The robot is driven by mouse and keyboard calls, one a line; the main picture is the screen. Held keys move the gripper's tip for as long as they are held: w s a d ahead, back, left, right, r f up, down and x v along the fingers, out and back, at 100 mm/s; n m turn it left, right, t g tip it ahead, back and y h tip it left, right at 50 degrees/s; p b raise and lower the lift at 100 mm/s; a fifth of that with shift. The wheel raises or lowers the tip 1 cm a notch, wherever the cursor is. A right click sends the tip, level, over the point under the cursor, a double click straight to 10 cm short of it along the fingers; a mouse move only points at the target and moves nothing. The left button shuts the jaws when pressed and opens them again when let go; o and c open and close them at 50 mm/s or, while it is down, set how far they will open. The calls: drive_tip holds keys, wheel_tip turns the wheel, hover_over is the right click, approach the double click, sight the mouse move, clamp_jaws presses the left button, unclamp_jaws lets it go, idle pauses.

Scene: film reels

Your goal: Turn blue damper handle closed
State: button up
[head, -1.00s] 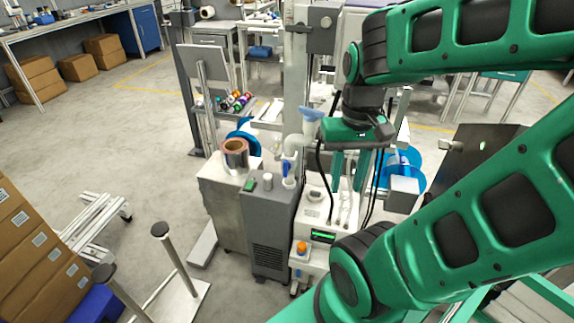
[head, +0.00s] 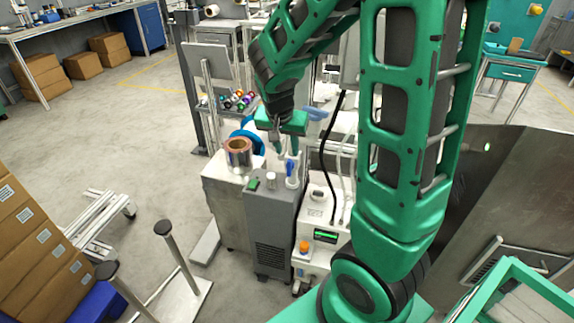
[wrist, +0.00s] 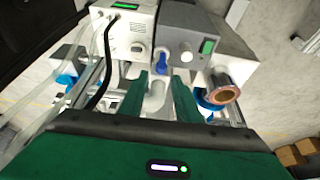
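The blue damper handle (head: 290,168) is upright on a white pipe behind the grey box. My gripper (head: 285,151) is above and behind the handle in the head view, fingers pointing down. In the wrist view my gripper (wrist: 160,75) is open, with its two green fingers apart and a white pipe (wrist: 156,92) showing between them. The fingers appear clear of the handle. Part of the pipe is hidden by my gripper in the head view.
A grey box (head: 270,220) with a green switch (head: 253,184) stands beside a metal cabinet bearing a copper-coloured reel (head: 238,152). A white machine (head: 318,215) with a black hose (head: 332,150) is at right.

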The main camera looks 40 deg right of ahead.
sight(288, 164)
drive_tip(key=x, duration=1.1)
drive_tip(key=shift+w, duration=0.3)
drive_tip(key=shift+a, duration=0.1)
clamp_jaws()
